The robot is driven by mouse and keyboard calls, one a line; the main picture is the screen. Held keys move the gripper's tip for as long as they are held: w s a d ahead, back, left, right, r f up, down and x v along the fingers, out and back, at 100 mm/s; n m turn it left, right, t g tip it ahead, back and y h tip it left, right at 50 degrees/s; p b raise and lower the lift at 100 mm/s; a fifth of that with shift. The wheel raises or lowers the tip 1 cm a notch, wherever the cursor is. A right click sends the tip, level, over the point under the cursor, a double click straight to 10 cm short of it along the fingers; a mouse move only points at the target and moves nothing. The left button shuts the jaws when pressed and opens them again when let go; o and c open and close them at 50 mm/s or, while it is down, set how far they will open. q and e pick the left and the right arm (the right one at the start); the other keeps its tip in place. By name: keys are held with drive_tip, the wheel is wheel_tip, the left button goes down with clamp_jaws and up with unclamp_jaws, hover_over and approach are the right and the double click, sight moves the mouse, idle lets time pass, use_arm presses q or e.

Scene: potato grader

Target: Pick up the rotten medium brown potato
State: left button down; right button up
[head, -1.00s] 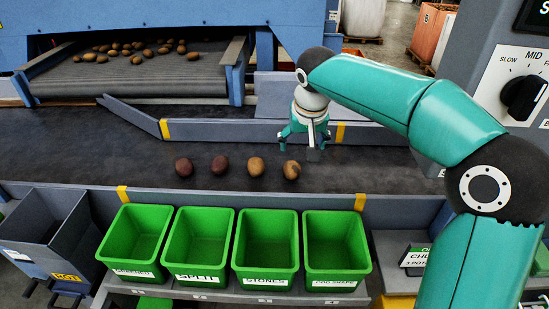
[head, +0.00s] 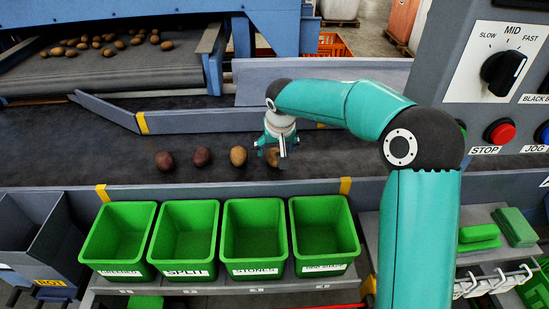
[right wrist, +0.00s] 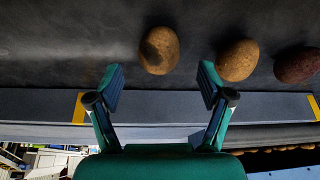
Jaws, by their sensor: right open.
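A tan-brown potato (right wrist: 159,50) with a dark patch lies on the dark belt. In the right wrist view it is just beyond the gap between my fingertips. In the head view it is the rightmost potato (head: 273,158), partly hidden by my gripper. My right gripper (head: 273,148) is open and empty, pointing down over it; its fingers also show in the right wrist view (right wrist: 160,78). To the left on the belt lie a tan potato (head: 238,156), a reddish one (head: 202,157) and a dark brown one (head: 164,161). My left gripper is not in view.
Several green bins (head: 118,203) stand along the belt's near edge, with a grey ROT bin (head: 45,205) at left. A low guide rail (head: 225,123) runs behind the potatoes. A control panel (head: 505,90) stands at right. The belt right of the potatoes is clear.

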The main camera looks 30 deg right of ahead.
sight(275, 153)
drive_tip(key=x, duration=0.4)
drive_tip(key=shift+f, duration=0.3)
drive_tip(key=c, duration=1.3)
drive_tip(key=shift+r, duration=0.1)
wheel_tip(275, 153, up, 20)
drive_tip(key=p, duration=0.3)
